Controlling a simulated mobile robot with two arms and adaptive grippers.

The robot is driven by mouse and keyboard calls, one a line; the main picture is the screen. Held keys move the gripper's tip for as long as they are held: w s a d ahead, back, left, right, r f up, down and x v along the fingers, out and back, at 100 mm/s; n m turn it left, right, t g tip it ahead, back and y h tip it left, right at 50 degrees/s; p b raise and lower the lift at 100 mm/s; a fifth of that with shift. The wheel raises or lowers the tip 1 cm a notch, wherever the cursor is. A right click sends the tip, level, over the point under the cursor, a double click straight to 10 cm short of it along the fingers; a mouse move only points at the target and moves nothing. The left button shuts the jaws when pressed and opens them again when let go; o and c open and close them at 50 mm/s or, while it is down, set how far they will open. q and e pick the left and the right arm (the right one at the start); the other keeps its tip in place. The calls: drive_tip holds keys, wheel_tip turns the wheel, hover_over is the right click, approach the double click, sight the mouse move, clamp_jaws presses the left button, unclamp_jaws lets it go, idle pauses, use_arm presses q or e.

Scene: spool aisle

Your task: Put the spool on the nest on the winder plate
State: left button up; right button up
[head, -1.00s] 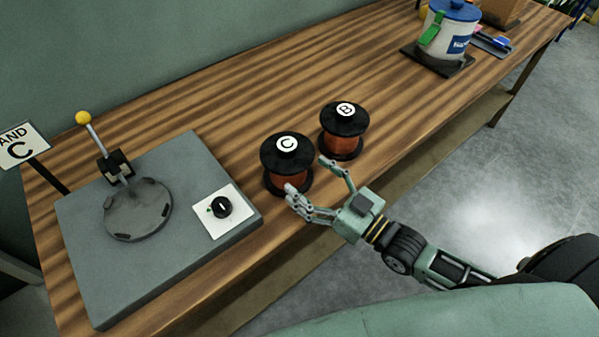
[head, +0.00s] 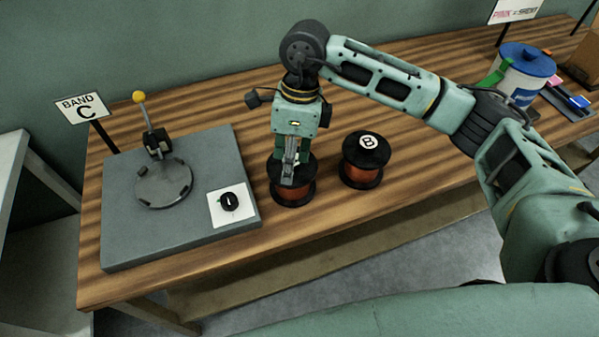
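A black-flanged spool with copper-coloured winding (head: 294,193) stands upright on the bench. The earlier view shows a C label on its top; now my gripper covers it. My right gripper (head: 289,172) points straight down over this spool, its fingers at the top flange. I cannot tell whether they grip the knob. Spool B (head: 365,160) stands upright just to the right, apart from it. The grey winder plate (head: 125,235) is at the left and carries a round nest disc (head: 163,185) with raised pads, bare on top. My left gripper is out of view.
A yellow-knobbed lever (head: 149,115) stands behind the nest. A black dial on a white panel (head: 229,202) is at the plate's right. A BAND C sign (head: 82,108) stands behind. A blue-lidded canister (head: 522,75) is far right. Bench between plate and spools is clear.

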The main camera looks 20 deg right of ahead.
sight(300, 171)
drive_tip(key=w+d+r+t+h, duration=0.1)
drive_tip(key=w+d+r+h, duration=0.1)
drive_tip(key=w+d, duration=0.1)
wheel_tip(300, 171, down, 7)
drive_tip(key=p, duration=0.3)
drive_tip(key=shift+d+r+p, duration=0.1)
drive_tip(key=shift+p, duration=0.25)
drive_tip(key=shift+s+f, duration=0.15)
drive_tip(key=shift+f, duration=0.35)
drive_tip(key=shift+w+r, duration=0.1)
drive_tip(key=shift+w, duration=0.1)
drive_tip(key=c, duration=1.1)
clamp_jaws()
